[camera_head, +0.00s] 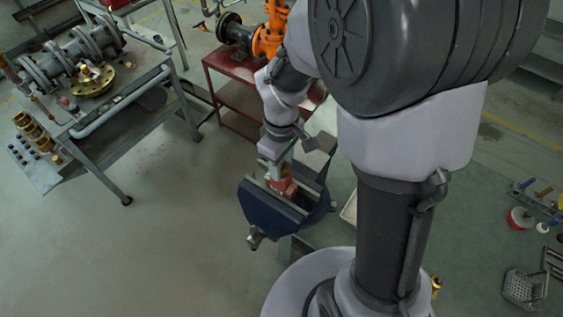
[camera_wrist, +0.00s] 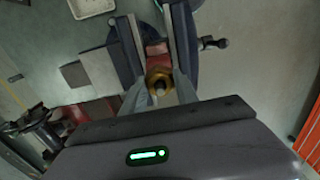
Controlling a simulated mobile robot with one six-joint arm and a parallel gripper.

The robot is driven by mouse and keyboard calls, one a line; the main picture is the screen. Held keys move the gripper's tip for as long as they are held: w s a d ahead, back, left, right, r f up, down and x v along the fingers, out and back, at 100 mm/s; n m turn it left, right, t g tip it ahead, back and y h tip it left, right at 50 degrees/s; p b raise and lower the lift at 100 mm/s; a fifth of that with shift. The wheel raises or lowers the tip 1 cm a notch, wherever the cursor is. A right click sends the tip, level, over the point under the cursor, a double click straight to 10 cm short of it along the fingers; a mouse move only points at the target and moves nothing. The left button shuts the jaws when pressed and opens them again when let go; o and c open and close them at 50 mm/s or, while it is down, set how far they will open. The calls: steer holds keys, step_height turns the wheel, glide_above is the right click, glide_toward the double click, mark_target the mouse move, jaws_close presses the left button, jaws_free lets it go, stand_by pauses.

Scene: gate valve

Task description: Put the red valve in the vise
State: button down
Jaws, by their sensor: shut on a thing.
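The red valve (camera_head: 284,186) is between the jaws of the blue vise (camera_head: 270,211) in the head view. In the wrist view the red valve (camera_wrist: 157,50) shows a brass-coloured round end (camera_wrist: 160,80) facing the camera, and the vise jaws (camera_wrist: 181,40) stand on both sides of it. My gripper (camera_head: 280,168) is above the vise, pointing down, and is shut on the valve. Its fingers (camera_wrist: 160,90) lie on either side of the brass end. Whether the vise jaws touch the valve cannot be told. The valve's lower part is hidden.
A grey workbench (camera_head: 130,90) with pipe fittings is at the left. Tools and a wire basket (camera_head: 522,288) lie at the right. The floor at front left is clear.

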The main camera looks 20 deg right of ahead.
steer(key=shift+f+b, duration=1.85)
steer(key=shift+f, duration=0.55)
steer(key=c, duration=0.9)
jaws_free()
steer(key=shift+o, duration=0.2)
step_height(320, 180, up, 7)
steer(key=p, duration=0.6)
steer(key=shift+r, duration=0.1)
